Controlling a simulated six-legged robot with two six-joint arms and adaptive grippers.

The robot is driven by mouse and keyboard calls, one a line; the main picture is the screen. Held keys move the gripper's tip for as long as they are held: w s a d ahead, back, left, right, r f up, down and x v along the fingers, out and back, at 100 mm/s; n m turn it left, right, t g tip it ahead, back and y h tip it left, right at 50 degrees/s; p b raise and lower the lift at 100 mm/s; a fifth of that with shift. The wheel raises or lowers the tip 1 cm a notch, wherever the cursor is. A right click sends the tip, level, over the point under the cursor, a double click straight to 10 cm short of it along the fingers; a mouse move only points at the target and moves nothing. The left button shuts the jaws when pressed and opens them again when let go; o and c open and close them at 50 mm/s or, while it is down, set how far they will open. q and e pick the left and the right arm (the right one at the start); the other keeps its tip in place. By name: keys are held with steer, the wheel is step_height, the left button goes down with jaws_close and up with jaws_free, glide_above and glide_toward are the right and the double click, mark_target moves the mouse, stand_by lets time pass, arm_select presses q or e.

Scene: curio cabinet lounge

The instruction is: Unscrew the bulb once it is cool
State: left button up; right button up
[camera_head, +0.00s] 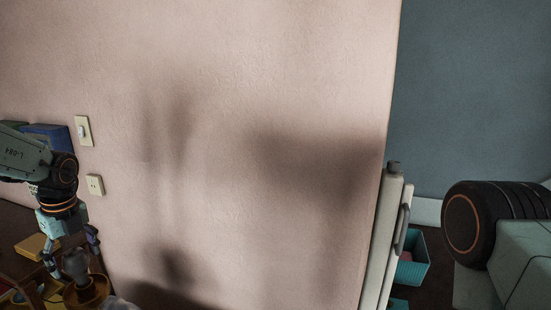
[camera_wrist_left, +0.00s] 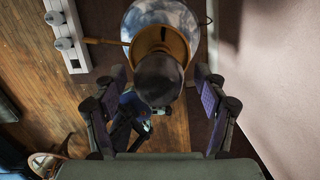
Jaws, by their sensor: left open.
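The bulb (camera_head: 76,265) is grey and looks unlit. It stands upright in a brass-coloured holder (camera_head: 88,293) at the lower left of the head view. My left gripper (camera_head: 70,257) is open, above the bulb with its fingers on either side. In the left wrist view the bulb (camera_wrist_left: 158,80) is dark and lies between the open fingers of my left gripper (camera_wrist_left: 160,93), with a gap on each side. The brass holder (camera_wrist_left: 176,42) shows behind it. My right gripper is not in view.
A pink wall (camera_head: 250,150) stands close to the right of the bulb, with a switch (camera_head: 83,130) and an outlet (camera_head: 95,185). A yellow box (camera_head: 37,246) and a blue box (camera_head: 48,137) are at left. A white power strip (camera_wrist_left: 66,32) lies beside the holder.

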arm_select(q)
steer(key=m+p, duration=0.1)
steer(key=m, duration=0.1)
steer(key=shift+r+m, duration=0.1)
steer(key=shift+m, duration=0.2)
steer(key=shift+m+t+h+p, duration=0.3)
steer(key=shift+m+t+p, duration=0.15)
steer(key=shift+m, duration=2.85)
steer(key=shift+m+h, duration=0.4)
steer(key=shift+m, duration=1.7)
steer(key=shift+s+m+h+b, duration=0.1)
steer(key=shift+m+h+b, duration=0.2)
steer(key=shift+m+b, duration=0.95)
steer(key=shift+m+h, duration=0.3)
steer(key=shift+m, duration=2.25)
steer(key=shift+m+g+b, duration=0.25)
steer(key=shift+m+b, duration=0.55)
steer(key=shift+m, duration=1.1)
steer(key=shift+m+g+b, duration=0.3)
steer(key=shift+m, duration=1.4)
steer(key=shift+f+b, duration=0.2)
steer(key=shift+b, duration=0.2)
steer(key=shift+r+m+b, duration=0.1)
steer(key=shift+m+b, duration=0.35)
steer(key=shift+m, duration=0.15)
steer(key=shift+h, duration=0.3)
steer(key=shift+c, duration=0.3)
